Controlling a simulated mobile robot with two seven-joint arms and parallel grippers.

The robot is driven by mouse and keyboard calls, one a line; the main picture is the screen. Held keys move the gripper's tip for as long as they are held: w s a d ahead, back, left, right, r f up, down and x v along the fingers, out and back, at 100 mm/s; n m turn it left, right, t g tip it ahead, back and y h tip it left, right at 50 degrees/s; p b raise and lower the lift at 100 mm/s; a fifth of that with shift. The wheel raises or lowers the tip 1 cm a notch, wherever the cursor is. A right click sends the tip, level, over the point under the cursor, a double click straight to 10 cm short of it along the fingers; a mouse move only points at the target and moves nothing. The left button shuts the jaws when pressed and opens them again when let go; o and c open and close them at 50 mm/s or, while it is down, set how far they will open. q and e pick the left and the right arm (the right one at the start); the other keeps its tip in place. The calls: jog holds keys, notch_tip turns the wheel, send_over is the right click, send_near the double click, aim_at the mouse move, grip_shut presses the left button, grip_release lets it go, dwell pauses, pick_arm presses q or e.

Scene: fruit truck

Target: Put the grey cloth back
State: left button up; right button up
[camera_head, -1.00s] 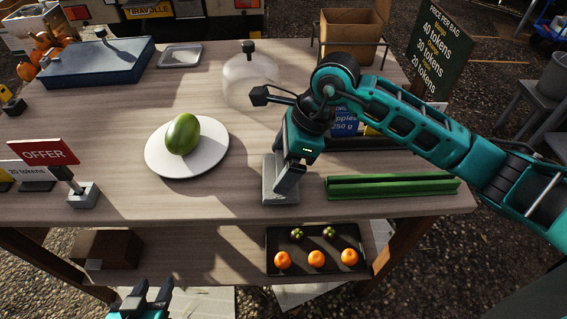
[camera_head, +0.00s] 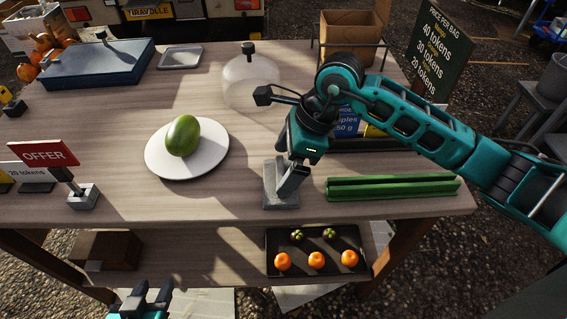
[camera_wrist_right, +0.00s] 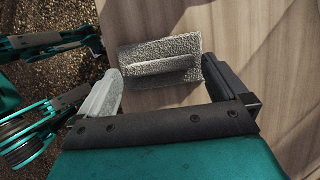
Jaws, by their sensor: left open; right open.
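The grey cloth (camera_head: 275,196) lies on the wooden table near its front edge, below my right gripper. In the right wrist view the cloth (camera_wrist_right: 160,52) is a rough-textured rectangle with a raised ridge along its middle. My right gripper (camera_head: 290,182) is open and points down at the cloth. In the right wrist view its fingers (camera_wrist_right: 162,76) are spread, one near each end of the cloth; I cannot tell whether they touch it. My left gripper (camera_head: 148,297) is open and empty, low in front of the table.
A white plate (camera_head: 160,163) with a green mango (camera_head: 183,136) is left of the cloth. A green slotted holder (camera_head: 392,187) is to the right. A glass dome (camera_head: 250,85) stands behind. A black tray (camera_head: 318,262) with fruit is on the lower shelf. The table between plate and cloth is clear.

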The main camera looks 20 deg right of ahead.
pick_arm(q)
jog(key=shift+s+a+f, duration=0.15)
jog(key=shift+a, duration=0.05)
pick_arm(e)
jog(key=v, duration=1)
jog(key=shift+d+r, duration=0.15)
jog(key=shift+r, duration=0.1)
jog(key=shift+s, duration=0.1)
